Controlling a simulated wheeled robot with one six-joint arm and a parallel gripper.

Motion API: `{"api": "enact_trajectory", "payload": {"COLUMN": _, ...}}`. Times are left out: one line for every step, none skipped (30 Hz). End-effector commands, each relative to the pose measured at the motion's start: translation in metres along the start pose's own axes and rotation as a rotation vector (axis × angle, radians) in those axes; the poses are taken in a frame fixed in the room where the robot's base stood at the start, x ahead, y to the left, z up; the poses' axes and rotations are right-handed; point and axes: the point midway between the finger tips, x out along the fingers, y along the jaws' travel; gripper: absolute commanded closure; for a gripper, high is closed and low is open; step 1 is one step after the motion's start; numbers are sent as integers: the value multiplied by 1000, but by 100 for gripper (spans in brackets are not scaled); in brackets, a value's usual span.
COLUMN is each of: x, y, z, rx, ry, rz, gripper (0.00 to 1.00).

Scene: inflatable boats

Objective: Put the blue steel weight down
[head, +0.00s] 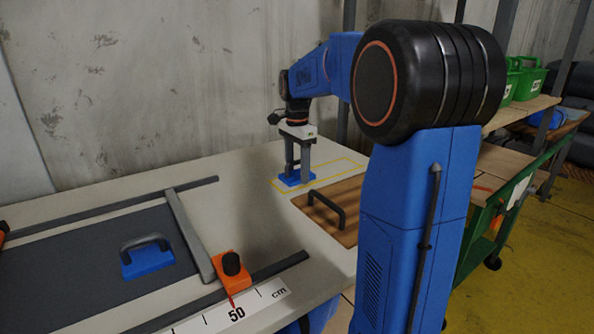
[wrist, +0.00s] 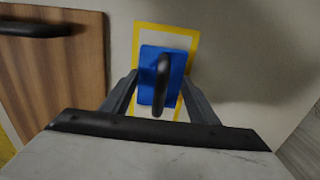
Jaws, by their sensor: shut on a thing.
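A blue steel weight (head: 295,180) with a dark handle is at my gripper (head: 298,165), inside or over a yellow outlined rectangle (head: 342,160) on the pale bench top. My gripper points down and is shut on the weight's handle. In the wrist view the blue weight (wrist: 174,68) lies between the two fingers of my gripper (wrist: 160,92), within the yellow outline (wrist: 192,38). I cannot tell for sure whether its base touches the bench. A second blue weight (head: 148,262) with a dark handle sits on a dark grey panel at the left.
A wooden board (head: 335,228) with a black handle lies just in front of the outline; it shows in the wrist view (wrist: 62,75). Dark rails, a grey crossbar (head: 189,235), an orange clamp (head: 234,278) and a cm scale (head: 262,300) occupy the left. A wall stands behind.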

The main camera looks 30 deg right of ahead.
Motion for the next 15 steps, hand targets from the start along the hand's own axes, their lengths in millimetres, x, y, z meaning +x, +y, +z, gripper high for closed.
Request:
{"api": "enact_trajectory", "payload": {"x": 2, "y": 0, "z": 0, "rx": 0, "ry": 1, "rz": -3, "gripper": 100}}
{"api": "enact_trajectory", "payload": {"x": 2, "y": 0, "z": 0, "rx": 0, "ry": 1, "rz": -3, "gripper": 100}}
{"api": "enact_trajectory", "payload": {"x": 2, "y": 0, "z": 0, "rx": 0, "ry": 1, "rz": -4, "gripper": 100}}
{"api": "enact_trajectory", "payload": {"x": 2, "y": 0, "z": 0, "rx": 0, "ry": 1, "rz": -4, "gripper": 100}}
{"api": "enact_trajectory", "payload": {"x": 2, "y": 0, "z": 0, "rx": 0, "ry": 1, "rz": -4, "gripper": 100}}
{"api": "enact_trajectory", "payload": {"x": 2, "y": 0, "z": 0, "rx": 0, "ry": 1, "rz": -4, "gripper": 100}}
{"api": "enact_trajectory", "payload": {"x": 2, "y": 0, "z": 0, "rx": 0, "ry": 1, "rz": -4, "gripper": 100}}
{"api": "enact_trajectory", "payload": {"x": 2, "y": 0, "z": 0, "rx": 0, "ry": 1, "rz": -4, "gripper": 100}}
{"api": "enact_trajectory", "payload": {"x": 2, "y": 0, "z": 0, "rx": 0, "ry": 1, "rz": -3, "gripper": 100}}
{"api": "enact_trajectory", "payload": {"x": 3, "y": 0, "z": 0, "rx": 0, "ry": 1, "rz": -3, "gripper": 100}}
{"api": "enact_trajectory", "payload": {"x": 3, "y": 0, "z": 0, "rx": 0, "ry": 1, "rz": -3, "gripper": 100}}
{"api": "enact_trajectory", "payload": {"x": 4, "y": 0, "z": 0, "rx": 0, "ry": 1, "rz": -3, "gripper": 100}}
{"api": "enact_trajectory", "payload": {"x": 5, "y": 0, "z": 0, "rx": 0, "ry": 1, "rz": -3, "gripper": 100}}
{"api": "enact_trajectory", "payload": {"x": 6, "y": 0, "z": 0, "rx": 0, "ry": 0, "rz": -1, "gripper": 38}}
{"api": "enact_trajectory", "payload": {"x": 6, "y": 0, "z": 0, "rx": 0, "ry": 0, "rz": -1, "gripper": 29}}
